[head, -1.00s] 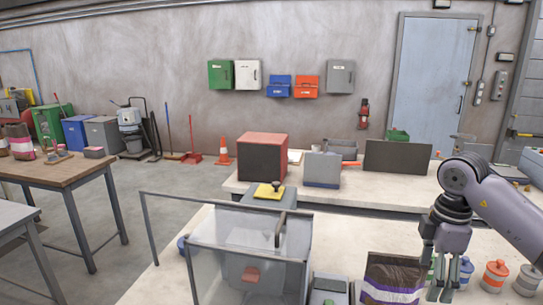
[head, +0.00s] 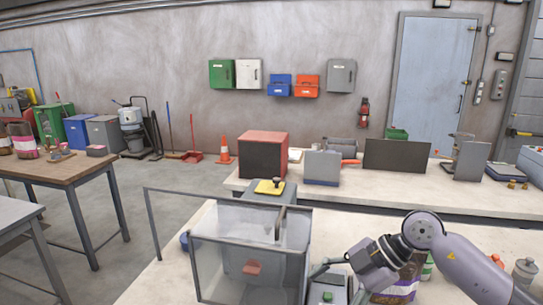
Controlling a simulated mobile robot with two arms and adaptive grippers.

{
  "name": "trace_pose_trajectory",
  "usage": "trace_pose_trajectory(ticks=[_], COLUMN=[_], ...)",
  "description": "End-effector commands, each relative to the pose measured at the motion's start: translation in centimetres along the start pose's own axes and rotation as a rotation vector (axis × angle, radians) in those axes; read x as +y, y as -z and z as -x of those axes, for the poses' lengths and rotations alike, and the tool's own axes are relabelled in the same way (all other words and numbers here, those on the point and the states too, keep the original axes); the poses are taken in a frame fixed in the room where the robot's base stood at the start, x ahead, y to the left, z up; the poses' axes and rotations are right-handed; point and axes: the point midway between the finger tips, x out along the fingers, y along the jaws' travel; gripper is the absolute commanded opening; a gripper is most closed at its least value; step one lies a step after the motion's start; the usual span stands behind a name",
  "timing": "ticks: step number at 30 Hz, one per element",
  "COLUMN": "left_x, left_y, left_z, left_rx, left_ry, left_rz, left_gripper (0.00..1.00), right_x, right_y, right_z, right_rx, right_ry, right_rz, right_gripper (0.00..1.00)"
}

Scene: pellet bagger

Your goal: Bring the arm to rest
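My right arm comes in from the right, and its gripper (head: 337,281) is low in the head view, pointing left and down over the bench. Its fingers look spread apart, with nothing seen between them; the lower finger is partly hidden. A brown bag with a purple and white band (head: 398,292) stands on the bench, mostly hidden behind my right wrist and forearm. My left gripper is not in view.
A clear-walled machine enclosure (head: 240,262) stands left of the gripper. A small grey box with a green button (head: 327,296) is just below the fingers. A lidded grey jar (head: 525,270) stands at the right. The back bench (head: 345,195) holds boxes and panels.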

Motion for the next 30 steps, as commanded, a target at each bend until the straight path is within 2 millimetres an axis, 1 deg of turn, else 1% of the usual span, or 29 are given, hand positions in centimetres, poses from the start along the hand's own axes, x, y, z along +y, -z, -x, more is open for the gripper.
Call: trace_pose_trajectory(ticks=[1, 2, 3, 5, 6, 8, 9, 11, 12, 14, 16, 17, 18, 20, 21, 23, 24, 26, 27, 29, 30], left_x=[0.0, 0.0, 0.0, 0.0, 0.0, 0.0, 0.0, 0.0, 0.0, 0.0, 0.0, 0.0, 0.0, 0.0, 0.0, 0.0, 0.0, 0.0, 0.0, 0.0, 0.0], left_y=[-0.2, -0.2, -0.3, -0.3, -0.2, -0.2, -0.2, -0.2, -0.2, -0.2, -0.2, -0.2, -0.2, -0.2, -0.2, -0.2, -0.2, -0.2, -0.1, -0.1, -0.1], left_z=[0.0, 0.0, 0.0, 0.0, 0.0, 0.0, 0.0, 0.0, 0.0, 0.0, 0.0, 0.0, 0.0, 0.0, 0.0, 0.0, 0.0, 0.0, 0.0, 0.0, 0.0], left_rx=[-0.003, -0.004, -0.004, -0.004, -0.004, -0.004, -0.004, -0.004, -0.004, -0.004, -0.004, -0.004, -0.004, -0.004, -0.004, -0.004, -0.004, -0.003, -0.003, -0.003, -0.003], left_ry=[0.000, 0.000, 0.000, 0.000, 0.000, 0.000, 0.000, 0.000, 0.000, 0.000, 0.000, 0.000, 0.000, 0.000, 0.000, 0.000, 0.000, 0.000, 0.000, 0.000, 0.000], left_rz=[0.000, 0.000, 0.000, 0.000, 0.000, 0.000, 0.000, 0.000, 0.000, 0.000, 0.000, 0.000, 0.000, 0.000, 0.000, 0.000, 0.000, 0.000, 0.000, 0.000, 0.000], left_gripper=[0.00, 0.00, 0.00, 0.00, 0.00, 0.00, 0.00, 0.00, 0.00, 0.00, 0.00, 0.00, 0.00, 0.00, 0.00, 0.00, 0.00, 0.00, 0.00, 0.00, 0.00], right_x=[-0.1, 0.0, 0.3, 0.9, 1.4, 2.3, 2.9, 3.9, 4.5, 5.2, 5.6, 5.6, 5.3, 4.3, 3.3, 1.1, -0.8, -4.0, -6.3, -9.9, -12.2], right_y=[2.9, 4.7, 7.2, 10.5, 12.3, 14.2, 15.0, 15.3, 14.9, 13.4, 10.6, 9.1, 6.8, 3.1, 0.6, -3.2, -5.5, -8.5, -10.1, -11.9, -12.8], right_z=[-1.9, -2.6, -3.2, -3.2, -2.8, -1.7, -0.7, 1.0, 2.1, 3.6, 5.0, 5.3, 5.6, 5.5, 5.2, 4.0, 3.1, 1.4, 0.3, -1.5, -2.6], right_rx=[0.136, 0.220, 0.333, 0.489, 0.581, 0.699, 0.763, 0.833, 0.862, 0.875, 0.848, 0.821, 0.773, 0.675, 0.595, 0.457, 0.359, 0.212, 0.117, -0.016, -0.095], right_ry=[-0.043, -0.085, -0.150, -0.268, -0.356, -0.500, -0.602, -0.760, -0.864, -1.019, -1.183, -1.246, -1.321, -1.410, -1.452, -1.483, -1.483, -1.455, -1.421, -1.349, -1.294], right_rz=[0.054, 0.086, 0.120, 0.151, 0.156, 0.142, 0.118, 0.060, 0.007, -0.091, -0.231, -0.298, -0.393, -0.543, -0.645, -0.801, -0.897, -1.030, -1.110, -1.216, -1.271], right_gripper=[0.75, 0.75, 0.75, 0.75, 0.75, 0.75, 0.75, 0.75, 0.75, 0.75, 0.75, 0.75, 0.75, 0.75, 0.75, 0.75, 0.75, 0.75, 0.75, 0.75, 0.75])
